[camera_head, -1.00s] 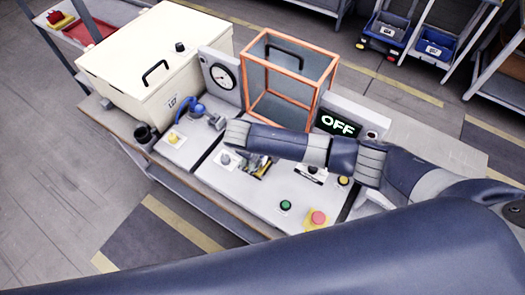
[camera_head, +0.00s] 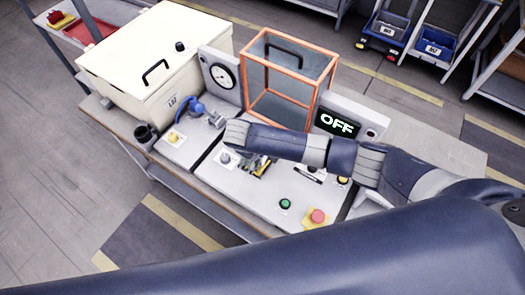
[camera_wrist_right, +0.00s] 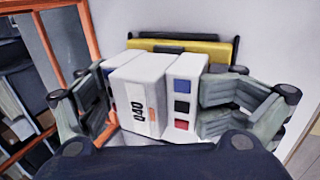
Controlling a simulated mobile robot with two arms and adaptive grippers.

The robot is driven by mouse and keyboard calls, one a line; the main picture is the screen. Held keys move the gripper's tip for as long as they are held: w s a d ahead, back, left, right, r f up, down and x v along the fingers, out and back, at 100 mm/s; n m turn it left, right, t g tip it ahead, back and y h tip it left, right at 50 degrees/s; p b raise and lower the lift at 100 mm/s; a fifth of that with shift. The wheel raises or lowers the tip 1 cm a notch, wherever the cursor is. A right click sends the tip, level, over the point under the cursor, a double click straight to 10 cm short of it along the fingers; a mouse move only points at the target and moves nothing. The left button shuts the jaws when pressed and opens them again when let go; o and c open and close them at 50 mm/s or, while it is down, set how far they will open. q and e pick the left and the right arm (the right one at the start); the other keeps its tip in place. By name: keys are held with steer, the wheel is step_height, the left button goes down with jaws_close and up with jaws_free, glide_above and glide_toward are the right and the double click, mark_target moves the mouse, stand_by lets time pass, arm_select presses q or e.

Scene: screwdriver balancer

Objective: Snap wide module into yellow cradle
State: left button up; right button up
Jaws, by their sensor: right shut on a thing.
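The wide module (camera_wrist_right: 140,92) is a white block with a "040" label and blue, black and red squares on its side. My right gripper (camera_wrist_right: 155,105) is shut on it, with fingers on both sides. The yellow cradle (camera_wrist_right: 222,50) with a dark bar shows just behind the module in the right wrist view. The module hides much of it, so I cannot tell whether they touch. In the head view my right gripper (camera_head: 250,160) is low over the bench panel, and yellow parts show beside it. My left gripper is not in view.
An orange-framed clear box (camera_head: 290,75) and an "OFF" display (camera_head: 337,122) stand behind my right arm. A cream cabinet (camera_head: 155,65) and a dial gauge (camera_head: 222,76) are at left. Green (camera_head: 285,204) and red (camera_head: 317,216) buttons sit at the front.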

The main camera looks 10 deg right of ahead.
steer(key=shift+s+d+f+p, duration=0.2)
steer(key=shift+d+f+p, duration=0.1)
steer(key=shift+d+f, duration=0.3)
steer(key=shift+w+r, duration=0.15)
steer(key=shift+w, duration=0.3)
stand_by(1.4)
steer(key=shift+s+f, duration=0.15)
steer(key=shift+f, duration=0.2)
stand_by(0.9)
steer(key=o, duration=1.8)
steer(key=shift+c, duration=0.2)
steer(key=shift+a+r, duration=0.4)
steer(key=shift+r, duration=0.3)
steer(key=r, duration=0.1)
steer(key=a+r, duration=0.1)
steer(key=r, duration=0.1)
steer(key=shift+a+r, duration=0.25)
steer(key=shift+r, duration=0.05)
steer(key=v, duration=0.3)
steer(key=s+v, duration=0.1)
steer(key=v, duration=0.3)
steer(key=shift+f, duration=0.2)
steer(key=shift+s+a+r, duration=0.1)
steer(key=shift+a+r, duration=0.05)
steer(key=shift+r, duration=0.45)
